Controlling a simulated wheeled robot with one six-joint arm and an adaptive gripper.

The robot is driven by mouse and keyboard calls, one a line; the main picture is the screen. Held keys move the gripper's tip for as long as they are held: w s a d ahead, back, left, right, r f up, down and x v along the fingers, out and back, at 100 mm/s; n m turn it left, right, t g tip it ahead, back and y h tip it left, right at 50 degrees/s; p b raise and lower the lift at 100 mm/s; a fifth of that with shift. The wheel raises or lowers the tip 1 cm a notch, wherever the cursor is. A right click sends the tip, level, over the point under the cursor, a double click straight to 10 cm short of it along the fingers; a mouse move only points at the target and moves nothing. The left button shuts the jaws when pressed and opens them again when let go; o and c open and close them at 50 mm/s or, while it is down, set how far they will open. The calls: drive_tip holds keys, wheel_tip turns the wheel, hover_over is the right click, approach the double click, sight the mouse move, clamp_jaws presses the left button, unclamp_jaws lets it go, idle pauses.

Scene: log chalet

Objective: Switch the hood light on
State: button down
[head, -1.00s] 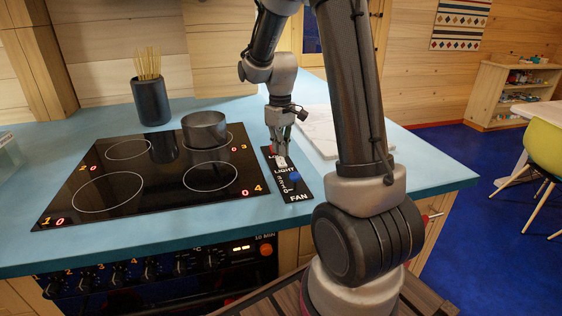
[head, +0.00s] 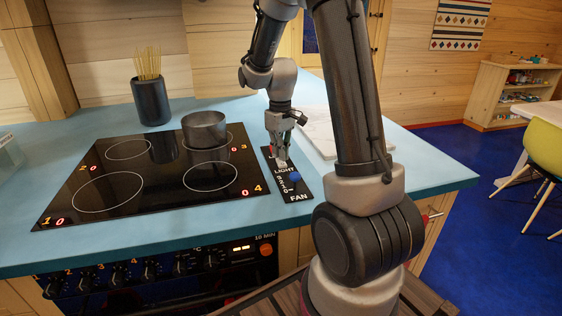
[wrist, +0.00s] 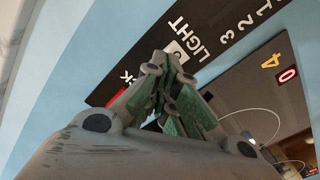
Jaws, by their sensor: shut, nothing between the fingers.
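The black control panel (head: 295,188) lies on the counter right of the cooktop, with printed LIGHT and FAN labels and a blue knob (head: 294,176). In the wrist view the panel (wrist: 235,15) shows the LIGHT label and fan numbers. A small pale switch (wrist: 181,48) sits beside LIGHT, partly behind my fingers. A red part shows at the panel's other end, partly hidden. My gripper (head: 281,158) points down over the LIGHT end of the panel. Its fingers (wrist: 166,60) are shut and empty, close to the switch; I cannot tell whether they touch it.
A dark pot (head: 204,130) stands on the black cooktop (head: 120,190), left of my gripper. A black holder with sticks (head: 151,102) stands behind it. A white board (head: 318,132) lies right of the panel. The blue counter's front edge is near my base.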

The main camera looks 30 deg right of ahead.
drive_tip(key=shift+f, duration=0.3)
drive_tip(key=shift+r, duration=3.5)
drive_tip(key=shift+s+m, duration=0.15)
drive_tip(key=shift+m, duration=0.15)
drive_tip(key=s+a+r+t, duration=0.1)
drive_tip(key=s+r, duration=0.2)
drive_tip(key=s, duration=0.4)
drive_tip(key=s+a+r+m+t, duration=0.1)
drive_tip(key=s+r, duration=0.3)
drive_tip(key=s, duration=0.4)
drive_tip(key=s+a+r+m+t, duration=0.1)
drive_tip(key=s+a+r+t, duration=0.1)
drive_tip(key=s, duration=0.6)
drive_tip(key=shift+s+a+r, duration=0.2)
drive_tip(key=shift+a+r, duration=0.35)
drive_tip(key=shift+r, duration=0.35)
